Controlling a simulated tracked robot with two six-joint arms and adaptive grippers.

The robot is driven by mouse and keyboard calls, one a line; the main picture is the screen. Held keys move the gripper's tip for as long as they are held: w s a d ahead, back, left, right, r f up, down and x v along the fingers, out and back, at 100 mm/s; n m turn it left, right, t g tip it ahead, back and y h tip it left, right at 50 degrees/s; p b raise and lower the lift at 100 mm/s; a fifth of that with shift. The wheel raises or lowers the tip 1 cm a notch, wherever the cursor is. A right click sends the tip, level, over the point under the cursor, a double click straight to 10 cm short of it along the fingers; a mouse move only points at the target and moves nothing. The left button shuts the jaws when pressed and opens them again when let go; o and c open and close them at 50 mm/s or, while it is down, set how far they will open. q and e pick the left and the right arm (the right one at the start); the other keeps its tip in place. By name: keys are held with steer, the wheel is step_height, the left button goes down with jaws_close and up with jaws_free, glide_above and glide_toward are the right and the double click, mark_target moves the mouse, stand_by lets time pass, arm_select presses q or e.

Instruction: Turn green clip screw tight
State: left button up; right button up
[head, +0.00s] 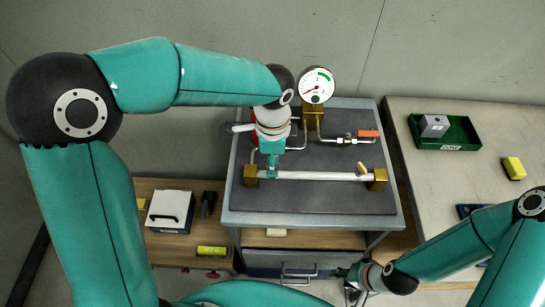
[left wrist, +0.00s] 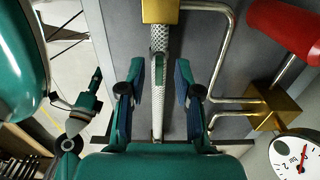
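A white braided hose (head: 320,176) lies between two brass blocks on the dark bench top. In the left wrist view a green piece, seemingly the clip (left wrist: 160,69), sits on the hose (left wrist: 158,38) near the brass block (left wrist: 162,11). Its screw is too small to make out. My left gripper (head: 271,172) is over the left end of the hose. Its fingers (left wrist: 158,82) are apart, one on each side of the green piece, with gaps to it. My right gripper (head: 345,279) is empty in front of the drawer, its fingers seemingly spread.
A pressure gauge (head: 317,86) stands at the back on a brass block, beside a pipe with a red-handled valve (head: 368,134). A green tray (head: 463,133) with a grey block and a yellow block (head: 514,168) are on the right table. A white case (head: 170,211) is at left.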

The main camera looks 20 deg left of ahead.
arm_select(q)
steer(key=shift+r, duration=0.15)
step_height(320, 180, up, 12)
stand_by(0.4)
steer(key=shift+f, duration=0.2)
